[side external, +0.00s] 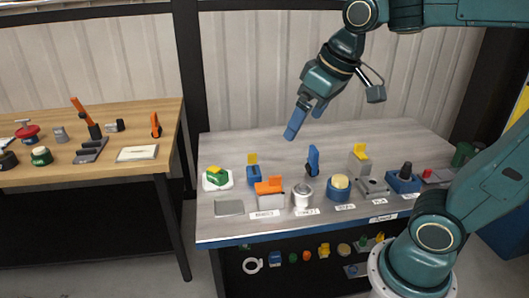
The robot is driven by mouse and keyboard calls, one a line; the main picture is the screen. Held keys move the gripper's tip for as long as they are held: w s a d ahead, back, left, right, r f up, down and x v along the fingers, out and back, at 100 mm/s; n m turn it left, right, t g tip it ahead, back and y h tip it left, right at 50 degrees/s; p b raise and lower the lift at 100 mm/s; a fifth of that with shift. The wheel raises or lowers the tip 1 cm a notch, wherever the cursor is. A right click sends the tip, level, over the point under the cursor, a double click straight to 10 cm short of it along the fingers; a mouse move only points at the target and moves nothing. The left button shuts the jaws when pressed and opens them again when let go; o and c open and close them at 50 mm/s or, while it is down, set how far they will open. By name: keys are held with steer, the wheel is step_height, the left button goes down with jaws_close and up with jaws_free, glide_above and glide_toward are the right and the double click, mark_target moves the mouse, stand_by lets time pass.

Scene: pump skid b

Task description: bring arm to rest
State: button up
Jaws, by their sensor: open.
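My gripper (306,114) hangs in the air above the back half of the grey metal-topped table (250,143). Its two blue fingers are apart and nothing shows between them. It points down and to the left, clear of the parts on the table. My teal arm comes in from the upper right, and its base stands at the table's front right.
Below my gripper stand a blue upright part (312,160), an orange-topped block (269,188), a silver cylinder (302,195), a yellow-topped knob (340,187) and a black-knobbed blue box (403,179). A wooden table (140,110) with several parts stands left. The grey table's back is clear.

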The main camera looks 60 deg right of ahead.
steer(key=s+f+t, duration=0.1)
steer(key=s+f, duration=0.2)
steer(key=s, duration=0.6)
steer(key=shift+a+f, duration=0.4)
steer(key=shift+w, duration=0.1)
stand_by(0.8)
